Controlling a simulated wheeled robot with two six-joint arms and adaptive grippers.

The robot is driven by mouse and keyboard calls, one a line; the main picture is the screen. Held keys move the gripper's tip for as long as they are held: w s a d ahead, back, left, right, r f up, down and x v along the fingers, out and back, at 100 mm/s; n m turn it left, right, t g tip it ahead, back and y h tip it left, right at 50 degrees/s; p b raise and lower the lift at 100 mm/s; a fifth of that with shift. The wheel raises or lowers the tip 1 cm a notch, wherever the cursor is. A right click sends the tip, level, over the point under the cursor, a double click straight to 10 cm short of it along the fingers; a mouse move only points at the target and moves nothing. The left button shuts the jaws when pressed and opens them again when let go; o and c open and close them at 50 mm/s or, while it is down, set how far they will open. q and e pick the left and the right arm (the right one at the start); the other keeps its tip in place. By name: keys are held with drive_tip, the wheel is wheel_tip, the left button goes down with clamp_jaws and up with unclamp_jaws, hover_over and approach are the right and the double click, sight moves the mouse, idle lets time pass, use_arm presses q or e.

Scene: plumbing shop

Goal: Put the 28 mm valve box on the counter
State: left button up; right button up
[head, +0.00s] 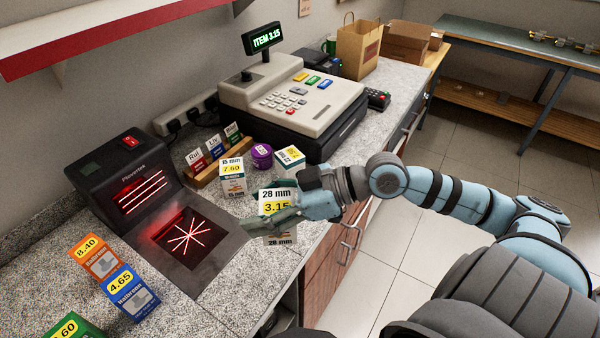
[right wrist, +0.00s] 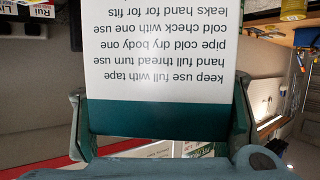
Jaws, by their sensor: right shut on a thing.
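The 28 mm valve box (head: 281,195) is white with a yellow 3.15 price label. My right gripper (head: 285,213) is shut on it, near the front edge of the counter, just right of the scanner plate. In the right wrist view the box (right wrist: 160,60) fills the middle, its printed text upside down, with a dark green band between the fingers (right wrist: 160,125). Whether the box touches the counter (head: 222,303) is hard to tell. My left gripper is not in view.
A scanner (head: 130,180) with red lines stands left. A 15 mm box (head: 232,178), purple tape roll (head: 262,155) and another small box (head: 290,158) stand behind the held box. Orange (head: 93,257) and blue (head: 130,293) boxes stand front left. The register (head: 295,100) reads ITEM 3.15.

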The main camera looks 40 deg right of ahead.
drive_tip(key=w+d+r+m+t+h, duration=0.2)
drive_tip(key=w+d+r+m+h, duration=0.15)
drive_tip(key=w, duration=0.65)
drive_tip(key=w+d+r+m+t+h, duration=0.25)
drive_tip(key=w+d+m+h, duration=0.2)
drive_tip(key=w, duration=0.45)
drive_tip(key=f+b, duration=0.1)
drive_tip(key=f, duration=0.8)
drive_tip(key=f+b, duration=0.1)
drive_tip(key=f, duration=0.9)
drive_tip(key=shift+d+f, duration=0.2)
drive_tip(key=shift+f, duration=0.1)
drive_tip(key=o, duration=1.7)
drive_tip(key=shift+r, duration=0.1)
drive_tip(key=p+v, duration=0.2)
drive_tip(key=v, duration=1)
drive_tip(key=shift+d, duration=0.2)
